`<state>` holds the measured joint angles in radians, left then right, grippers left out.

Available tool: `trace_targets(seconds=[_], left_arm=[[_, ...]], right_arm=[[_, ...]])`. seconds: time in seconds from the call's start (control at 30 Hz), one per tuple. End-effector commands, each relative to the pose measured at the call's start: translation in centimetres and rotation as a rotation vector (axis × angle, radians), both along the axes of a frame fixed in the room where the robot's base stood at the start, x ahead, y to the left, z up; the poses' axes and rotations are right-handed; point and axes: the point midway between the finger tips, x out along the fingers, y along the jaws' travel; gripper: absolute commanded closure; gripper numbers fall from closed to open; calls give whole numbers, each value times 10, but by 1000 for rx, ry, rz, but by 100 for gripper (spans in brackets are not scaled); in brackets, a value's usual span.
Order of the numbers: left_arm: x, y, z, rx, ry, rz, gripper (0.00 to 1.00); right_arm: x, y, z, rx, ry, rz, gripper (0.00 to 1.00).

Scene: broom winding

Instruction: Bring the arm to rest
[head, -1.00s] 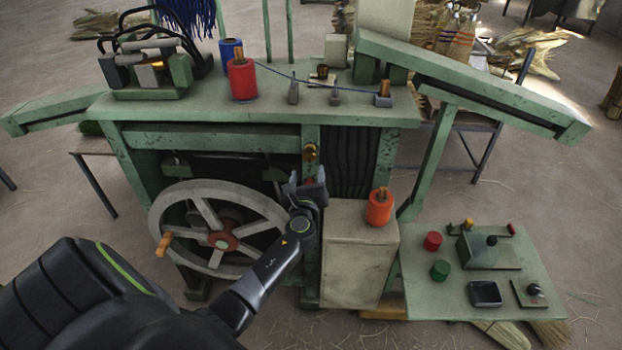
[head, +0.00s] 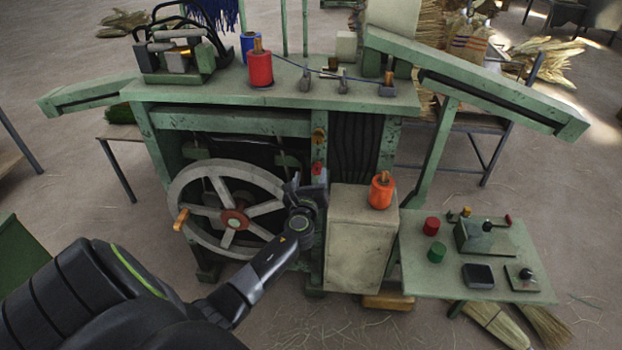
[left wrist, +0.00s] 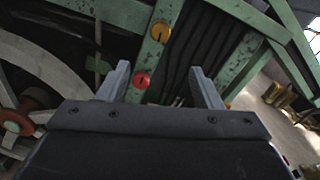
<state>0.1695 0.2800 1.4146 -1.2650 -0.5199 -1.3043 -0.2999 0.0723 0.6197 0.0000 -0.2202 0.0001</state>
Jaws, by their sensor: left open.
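My left arm (head: 262,272) reaches in from the lower left in the head view. Its gripper (head: 306,182) is in front of the green winding machine, between the spoked handwheel (head: 190,222) and the beige box (head: 352,245). In the left wrist view the two fingers of my left gripper (left wrist: 160,82) stand wide apart with nothing between them. A red button (left wrist: 142,80) on the machine's post shows beyond the fingers, close to the left one. A brass round part (left wrist: 160,31) sits higher on the post. My right gripper shows in neither view.
The machine's bench top (head: 215,98) holds a red spool (head: 260,68). An orange spool (head: 381,192) stands on the beige box. A low side table (head: 440,281) at right holds a control box and small coloured parts. Open floor lies in front.

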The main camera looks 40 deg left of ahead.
Motion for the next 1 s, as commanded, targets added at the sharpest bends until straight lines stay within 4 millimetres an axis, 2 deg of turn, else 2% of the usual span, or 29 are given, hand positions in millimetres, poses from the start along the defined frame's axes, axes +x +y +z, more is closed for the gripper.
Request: trace_targets(seconds=[0.3,0.37,0.43,0.47,0.57,0.6,0.67,0.7,0.8,0.87,0.9,1.0], left_arm=[[0,0,-1,-1,1,1,41],[-2,0,-8,-16,5,0,41],[-6,0,-27,-65,19,2,41],[-9,1,-40,-97,28,4,41],[-27,0,-99,-258,63,21,41],[-37,0,-128,-342,78,36,41],[-55,-2,-171,-475,99,67,41],[-68,-4,-200,-563,111,91,41],[-105,-10,-267,-781,132,174,41],[-131,-15,-306,-909,140,237,41],[-149,-19,-331,-991,142,285,41],[-198,-30,-390,-1192,137,423,41]], right_arm=[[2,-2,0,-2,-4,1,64],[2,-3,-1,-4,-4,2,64],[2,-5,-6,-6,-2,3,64],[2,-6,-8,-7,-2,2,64],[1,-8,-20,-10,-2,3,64],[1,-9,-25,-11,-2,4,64],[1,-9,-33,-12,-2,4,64],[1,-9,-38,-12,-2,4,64],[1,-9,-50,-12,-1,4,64],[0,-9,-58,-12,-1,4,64],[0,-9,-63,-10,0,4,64],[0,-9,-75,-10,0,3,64]])
